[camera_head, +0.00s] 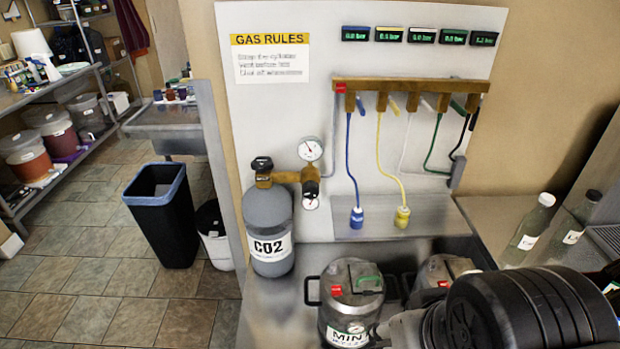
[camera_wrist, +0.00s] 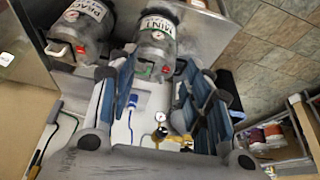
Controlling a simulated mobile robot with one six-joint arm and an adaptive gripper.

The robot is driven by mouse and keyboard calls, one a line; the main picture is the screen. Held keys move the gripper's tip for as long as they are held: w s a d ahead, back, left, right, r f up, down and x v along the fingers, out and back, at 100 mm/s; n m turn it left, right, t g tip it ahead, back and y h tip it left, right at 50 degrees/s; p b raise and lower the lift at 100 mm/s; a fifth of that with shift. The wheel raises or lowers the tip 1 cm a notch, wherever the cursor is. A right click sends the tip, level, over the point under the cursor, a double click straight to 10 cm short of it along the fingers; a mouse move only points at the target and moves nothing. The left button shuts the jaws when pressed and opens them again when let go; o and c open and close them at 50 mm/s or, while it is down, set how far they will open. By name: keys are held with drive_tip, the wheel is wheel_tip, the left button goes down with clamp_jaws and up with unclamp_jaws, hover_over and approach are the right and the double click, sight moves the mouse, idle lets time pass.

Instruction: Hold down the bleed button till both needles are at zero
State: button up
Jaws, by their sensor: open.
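The upper round gauge (camera_head: 310,149) and smaller lower gauge (camera_head: 310,202) sit on the brass regulator (camera_head: 290,176) beside the grey CO2 cylinder (camera_head: 268,228). The upper needle appears to point up and left; the lower needle is too small to read. My gripper (camera_wrist: 158,70) is open and empty, apart from the gauges.
The MINT keg (camera_head: 350,300) stands in front, with a second keg (camera_head: 440,270) to its right. Blue (camera_head: 356,217) and yellow (camera_head: 402,216) connectors hang on hoses. Bottles (camera_head: 530,229) stand at right. A bin (camera_head: 163,215) is on the floor at left.

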clamp_jaws()
idle(0.3)
idle(1.3)
